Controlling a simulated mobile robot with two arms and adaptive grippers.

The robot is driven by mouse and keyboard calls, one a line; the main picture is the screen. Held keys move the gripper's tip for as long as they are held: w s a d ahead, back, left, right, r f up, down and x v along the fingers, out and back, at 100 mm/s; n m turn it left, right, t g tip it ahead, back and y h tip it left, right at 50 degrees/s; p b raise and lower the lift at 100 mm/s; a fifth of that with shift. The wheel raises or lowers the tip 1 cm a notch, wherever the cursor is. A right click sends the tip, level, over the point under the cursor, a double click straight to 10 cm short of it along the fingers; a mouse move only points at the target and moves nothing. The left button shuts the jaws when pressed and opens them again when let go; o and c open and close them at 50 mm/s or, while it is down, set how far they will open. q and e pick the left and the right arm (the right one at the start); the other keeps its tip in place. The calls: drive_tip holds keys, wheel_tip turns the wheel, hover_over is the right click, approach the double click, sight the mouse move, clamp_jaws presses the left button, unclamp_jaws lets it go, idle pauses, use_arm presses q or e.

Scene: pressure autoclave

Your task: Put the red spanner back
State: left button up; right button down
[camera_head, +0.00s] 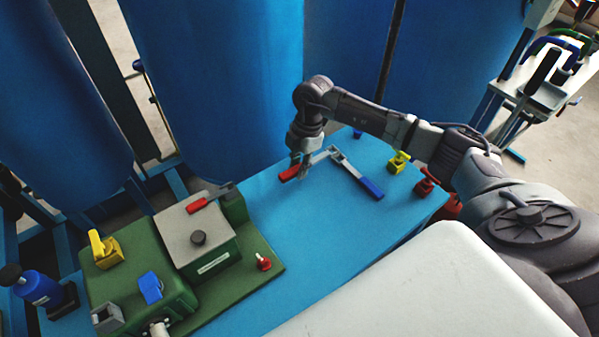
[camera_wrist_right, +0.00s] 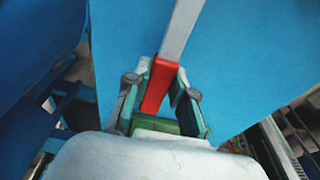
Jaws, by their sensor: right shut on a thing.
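My right gripper (camera_head: 303,172) is over the blue table, and its fingers are shut around the red handle of the red spanner (camera_head: 289,173). In the right wrist view the red handle (camera_wrist_right: 160,84) sits between the two fingers, and its grey shaft (camera_wrist_right: 182,30) runs up out of the picture. In the head view the shaft points right, towards the grey end of a blue-handled spanner (camera_head: 371,188). I cannot tell whether the red spanner touches the table or is just above it. My left gripper is not in view.
A green machine (camera_head: 262,290) with a grey-topped box (camera_head: 186,240) and a red-handled lever (camera_head: 197,205) stands at the left. A yellow valve (camera_head: 398,162) and a red valve (camera_head: 426,181) stand at the table's right. Large blue tanks (camera_head: 215,80) rise behind. The table's middle (camera_head: 300,240) is clear.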

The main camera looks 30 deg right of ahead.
sight(300, 184)
wheel_tip(300, 184, down, 3)
drive_tip(key=shift+r, duration=0.15)
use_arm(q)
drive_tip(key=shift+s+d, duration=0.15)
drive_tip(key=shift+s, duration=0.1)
use_arm(e)
drive_tip(key=shift+f, duration=0.2)
drive_tip(key=shift+f, duration=0.55)
drive_tip(key=c, duration=1)
unclamp_jaws()
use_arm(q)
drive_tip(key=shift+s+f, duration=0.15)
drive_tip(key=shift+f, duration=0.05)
use_arm(e)
drive_tip(key=shift+r, duration=0.15)
drive_tip(key=shift+r, duration=0.35)
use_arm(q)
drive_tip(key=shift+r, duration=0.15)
use_arm(e)
drive_tip(key=r, duration=0.4)
drive_tip(key=d+r, duration=0.1)
drive_tip(key=r, duration=0.3)
drive_tip(key=d+r, duration=0.1)
drive_tip(key=r, duration=0.3)
drive_tip(key=shift+d, duration=0.15)
